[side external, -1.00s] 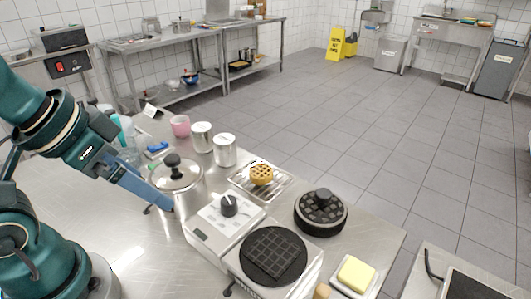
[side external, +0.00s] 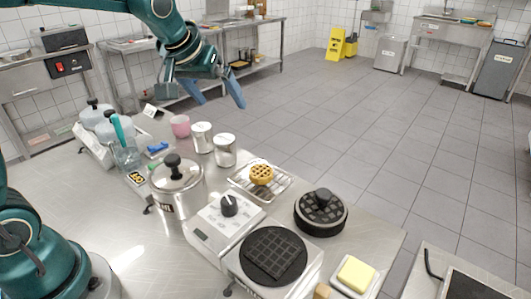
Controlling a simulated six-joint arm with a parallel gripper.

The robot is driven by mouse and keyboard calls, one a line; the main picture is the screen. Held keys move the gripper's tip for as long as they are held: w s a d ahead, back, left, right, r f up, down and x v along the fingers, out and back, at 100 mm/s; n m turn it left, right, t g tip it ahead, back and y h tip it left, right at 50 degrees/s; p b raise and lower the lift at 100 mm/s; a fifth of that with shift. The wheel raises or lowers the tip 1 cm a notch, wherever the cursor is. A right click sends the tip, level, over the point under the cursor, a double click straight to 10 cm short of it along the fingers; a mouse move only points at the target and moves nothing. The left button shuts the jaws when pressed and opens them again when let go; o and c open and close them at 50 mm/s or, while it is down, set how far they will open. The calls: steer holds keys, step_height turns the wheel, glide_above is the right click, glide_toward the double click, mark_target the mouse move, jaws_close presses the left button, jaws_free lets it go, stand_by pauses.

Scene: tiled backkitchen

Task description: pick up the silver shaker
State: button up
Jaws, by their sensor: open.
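Two silver cylinders with pale tops stand upright side by side on the steel counter: the left one (side external: 202,138) and the slightly nearer right one (side external: 224,151). I cannot tell from this view which of them is the silver shaker. My gripper (side external: 221,105) is open and empty, with its two blue fingers spread and pointing down. In the picture it is above both cylinders, clearly apart from them.
A pink cup (side external: 180,126) stands just left of the cylinders. A lidded steel pot (side external: 176,188), a wire rack (side external: 275,186) with a waffle (side external: 261,174), and a waffle iron (side external: 272,256) are nearer. A clear jug (side external: 125,157) stands at left.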

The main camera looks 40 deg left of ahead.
steer(key=n+g, duration=0.1)
glide_above(223, 140)
steer(key=d, duration=0.2)
steer(key=f, duration=0.7)
steer(key=shift+s+f, duration=0.25)
steer(key=shift+s, duration=0.05)
steer(key=shift+g, duration=0.9)
steer(key=f, duration=0.2)
steer(key=a+f, duration=0.1)
steer(key=f, duration=0.2)
steer(key=shift+s+a, duration=0.1)
steer(key=shift+a, duration=0.05)
steer(key=shift+a+f, duration=0.2)
steer(key=shift+f, duration=0.4)
steer(key=shift+x, duration=2.05)
steer(key=c, duration=1.5)
steer(key=shift+r, duration=0.1)
